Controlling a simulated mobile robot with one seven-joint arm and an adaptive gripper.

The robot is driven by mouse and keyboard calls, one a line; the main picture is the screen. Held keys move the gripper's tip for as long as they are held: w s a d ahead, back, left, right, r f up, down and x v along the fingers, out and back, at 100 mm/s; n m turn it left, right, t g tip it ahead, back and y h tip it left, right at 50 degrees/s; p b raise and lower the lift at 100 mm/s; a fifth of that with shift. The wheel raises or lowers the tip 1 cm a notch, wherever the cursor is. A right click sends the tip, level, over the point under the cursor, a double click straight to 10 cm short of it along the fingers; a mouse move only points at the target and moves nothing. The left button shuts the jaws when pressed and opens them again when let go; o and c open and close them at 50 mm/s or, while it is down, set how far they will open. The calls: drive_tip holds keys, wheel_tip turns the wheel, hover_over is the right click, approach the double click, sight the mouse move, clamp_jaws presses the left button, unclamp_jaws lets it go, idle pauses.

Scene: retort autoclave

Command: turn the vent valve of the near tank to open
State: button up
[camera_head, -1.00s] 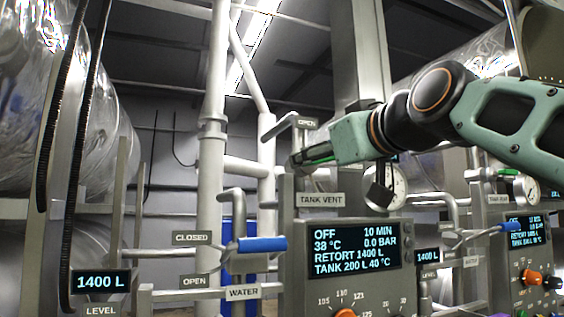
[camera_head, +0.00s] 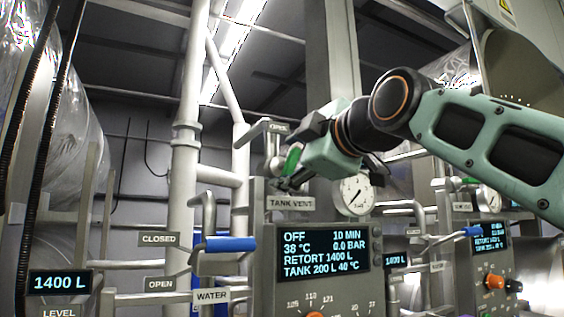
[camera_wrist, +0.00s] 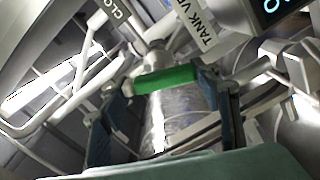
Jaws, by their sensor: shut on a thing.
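The vent valve's green handle (camera_head: 292,160) is just above the TANK VENT label (camera_head: 291,203) of the near panel. My gripper (camera_head: 290,166) is shut on this handle. In the head view the handle stands steeply tilted, partly hidden by the fingers. In the wrist view the green handle (camera_wrist: 166,79) spans the space between my two fingers (camera_wrist: 165,95). Part of a CLOSED label (camera_wrist: 118,8) shows in the wrist view.
The near panel's display (camera_head: 322,252) reads OFF. A pressure gauge (camera_head: 353,194) is right of the valve, close under my gripper. A blue-handled water valve (camera_head: 224,244) is lower left, and white pipes (camera_head: 186,150) rise behind it. A second panel (camera_head: 485,250) stands at right.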

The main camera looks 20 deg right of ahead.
drive_tip(key=shift+f+n, duration=0.1)
drive_tip(key=shift+n, duration=2.1)
drive_tip(key=o, duration=1.2)
drive_tip(key=shift+c, duration=0.2)
drive_tip(key=s, duration=1.2)
drive_tip(key=shift+d, duration=0.2)
drive_tip(key=shift+s, duration=0.1)
